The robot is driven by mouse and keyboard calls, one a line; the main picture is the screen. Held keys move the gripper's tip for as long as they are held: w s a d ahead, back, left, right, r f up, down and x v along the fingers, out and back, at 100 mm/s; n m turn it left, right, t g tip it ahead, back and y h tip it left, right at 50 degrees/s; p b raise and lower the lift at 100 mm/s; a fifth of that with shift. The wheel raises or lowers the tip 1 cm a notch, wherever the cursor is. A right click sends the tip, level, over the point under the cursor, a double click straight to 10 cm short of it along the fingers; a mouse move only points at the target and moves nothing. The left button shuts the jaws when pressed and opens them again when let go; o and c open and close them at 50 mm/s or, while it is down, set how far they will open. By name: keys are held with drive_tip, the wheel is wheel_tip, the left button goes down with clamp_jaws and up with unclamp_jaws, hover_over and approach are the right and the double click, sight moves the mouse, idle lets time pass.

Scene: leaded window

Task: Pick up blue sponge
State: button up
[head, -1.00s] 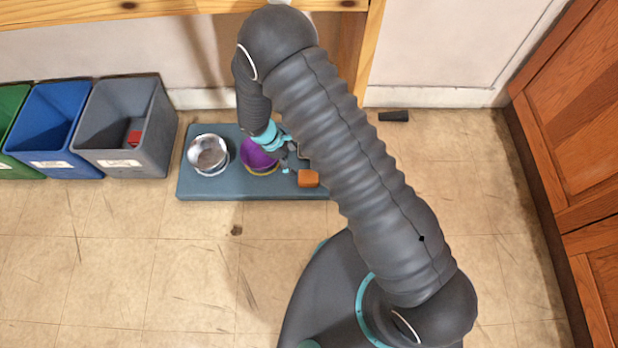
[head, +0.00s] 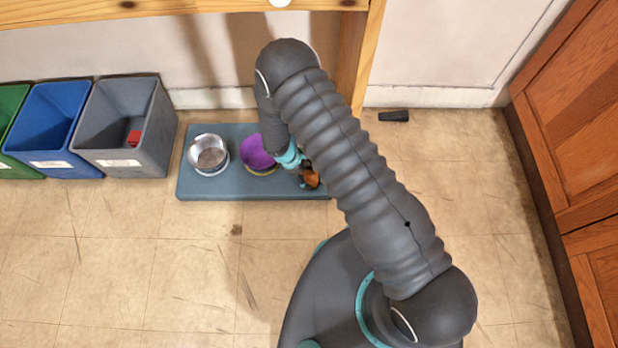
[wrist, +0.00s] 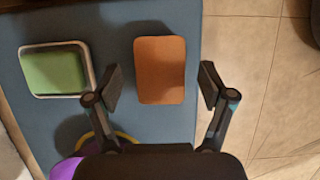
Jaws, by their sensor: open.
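No blue sponge shows in either view. My gripper (head: 303,172) is open over the right part of a blue-grey mat (head: 225,192). In the wrist view the open fingers (wrist: 161,85) stand on either side of an orange-brown rounded block (wrist: 160,70), which looks like a sponge. I cannot tell whether they touch it; gaps show on both sides. The block is partly hidden by my gripper in the head view (head: 314,181). A green block (wrist: 54,71) lies in a pale-rimmed dish left of it.
A purple bowl (head: 256,151) and a metal bowl (head: 209,153) stand on the mat. Grey (head: 120,160), blue (head: 50,160) and green (head: 12,163) bins stand at left. A small black object (head: 394,116) lies on the floor. Wooden cabinets (head: 570,120) bound the right. Front-left floor is mostly clear.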

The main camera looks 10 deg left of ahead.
drive_tip(key=shift+x, duration=0.9)
drive_tip(key=c, duration=0.8)
drive_tip(key=shift+c, duration=0.2)
drive_tip(key=shift+r, duration=0.15)
wheel_tip(320, 180, up, 4)
drive_tip(key=shift+r, duration=0.1)
drive_tip(key=s+d+r+b, duration=0.1)
drive_tip(key=s+d+r, duration=0.5)
drive_tip(key=s, duration=0.3)
drive_tip(key=shift+s+d+r, duration=0.2)
drive_tip(key=shift+d+r, duration=0.05)
drive_tip(key=shift+d, duration=0.2)
